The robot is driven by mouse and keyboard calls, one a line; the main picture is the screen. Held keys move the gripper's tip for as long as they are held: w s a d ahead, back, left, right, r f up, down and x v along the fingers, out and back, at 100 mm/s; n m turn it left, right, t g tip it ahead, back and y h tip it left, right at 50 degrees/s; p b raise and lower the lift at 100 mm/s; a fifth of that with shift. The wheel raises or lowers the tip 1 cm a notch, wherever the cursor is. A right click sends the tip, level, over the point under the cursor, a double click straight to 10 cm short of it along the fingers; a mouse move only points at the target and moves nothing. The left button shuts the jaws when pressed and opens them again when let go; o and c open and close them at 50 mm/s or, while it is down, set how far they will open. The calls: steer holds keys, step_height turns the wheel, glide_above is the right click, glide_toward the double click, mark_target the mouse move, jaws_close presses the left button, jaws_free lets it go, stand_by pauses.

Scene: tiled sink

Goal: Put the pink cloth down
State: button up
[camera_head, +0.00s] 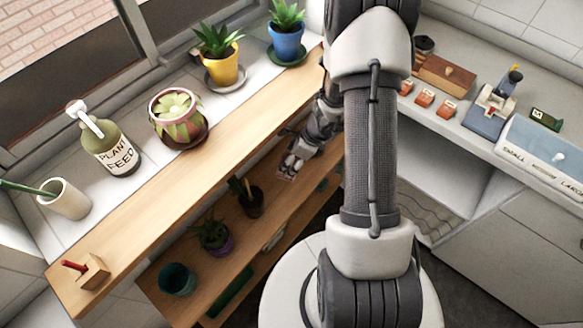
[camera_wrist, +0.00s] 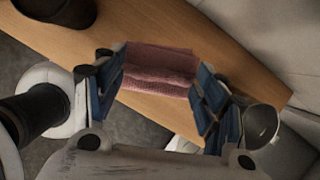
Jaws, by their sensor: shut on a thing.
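My gripper (camera_head: 290,165) reaches down past the wooden counter's edge, over the lower wooden shelf. In the wrist view my gripper (camera_wrist: 160,85) has its blue fingers on either side of the folded pink cloth (camera_wrist: 160,62) and is shut on it. The cloth shows against the wooden surface (camera_wrist: 232,62); I cannot tell whether it touches the wood. In the head view only a small bit of the pink cloth (camera_head: 287,175) shows at the fingertips.
The lower shelf (camera_head: 265,225) holds a dark potted plant (camera_head: 246,196), a purple pot (camera_head: 214,237) and a teal pot (camera_head: 177,279). The upper wooden counter (camera_head: 190,180) is mostly clear.

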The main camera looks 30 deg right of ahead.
steer(key=f+b, duration=0.1)
steer(key=f, duration=0.2)
steer(key=f+b, duration=0.2)
steer(key=f, duration=0.1)
steer(key=shift+s+f+b, duration=0.2)
steer(key=shift+f+b, duration=0.1)
steer(key=shift+w+f, duration=0.2)
steer(key=shift+f, duration=0.1)
steer(key=o, duration=1.4)
steer(key=p+v, duration=0.6)
steer(key=v, duration=0.6)
